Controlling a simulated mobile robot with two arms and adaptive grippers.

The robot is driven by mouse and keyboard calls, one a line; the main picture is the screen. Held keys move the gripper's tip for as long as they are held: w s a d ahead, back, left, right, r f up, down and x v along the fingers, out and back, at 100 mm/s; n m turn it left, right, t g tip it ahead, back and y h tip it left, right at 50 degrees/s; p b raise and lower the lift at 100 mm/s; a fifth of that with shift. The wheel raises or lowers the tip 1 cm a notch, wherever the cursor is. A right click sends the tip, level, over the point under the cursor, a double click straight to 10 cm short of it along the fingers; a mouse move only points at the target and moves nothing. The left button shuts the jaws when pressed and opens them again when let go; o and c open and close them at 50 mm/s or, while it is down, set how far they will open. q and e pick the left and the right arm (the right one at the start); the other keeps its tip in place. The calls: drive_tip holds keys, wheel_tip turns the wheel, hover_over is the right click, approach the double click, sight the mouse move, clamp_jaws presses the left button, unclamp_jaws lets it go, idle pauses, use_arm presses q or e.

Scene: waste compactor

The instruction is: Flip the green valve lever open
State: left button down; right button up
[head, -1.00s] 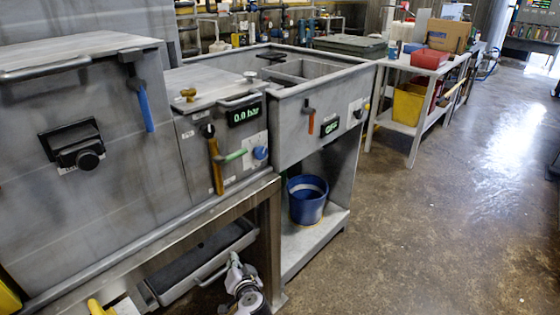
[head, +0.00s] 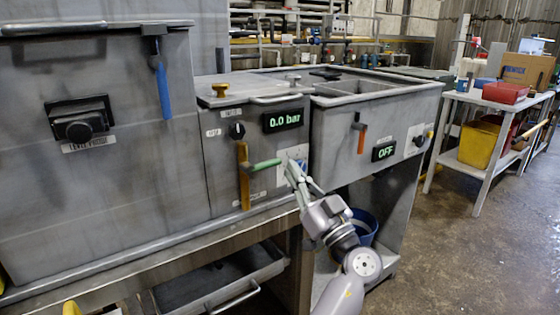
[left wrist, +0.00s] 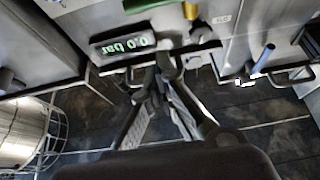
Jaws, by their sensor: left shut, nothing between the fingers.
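The green valve lever (head: 262,165) sticks out to the right, nearly level, from the front of the middle grey unit, beside an orange upright handle (head: 243,176). My left gripper (head: 290,170) is shut and empty. In the left wrist view my shut fingers (left wrist: 165,75) show in the middle, under the 0.0 bar display (left wrist: 127,43).
The left box has a blue handle (head: 162,88) and a black latch (head: 80,123). The right sink unit has an orange-handled lever (head: 361,137) and an OFF display (head: 384,152). A blue bucket (head: 366,225) stands below. Floor at right is open.

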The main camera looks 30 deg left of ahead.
use_arm(q)
wheel_tip(320, 180, up, 5)
drive_tip(key=p, duration=0.2)
hover_over(262, 164)
drive_tip(key=w+d, duration=0.2)
drive_tip(key=shift+s+d+f, duration=0.1)
drive_tip(key=shift+d+f, duration=0.1)
drive_tip(key=shift+f, duration=0.95)
drive_tip(key=shift+s+d+f, duration=0.1)
drive_tip(key=shift+d+f, duration=0.1)
drive_tip(key=shift+f, duration=0.9)
use_arm(e)
wheel_tip(262, 164, down, 7)
drive_tip(key=s, duration=0.1)
drive_tip(key=shift+f, duration=0.1)
drive_tip(key=shift+s, duration=0.1)
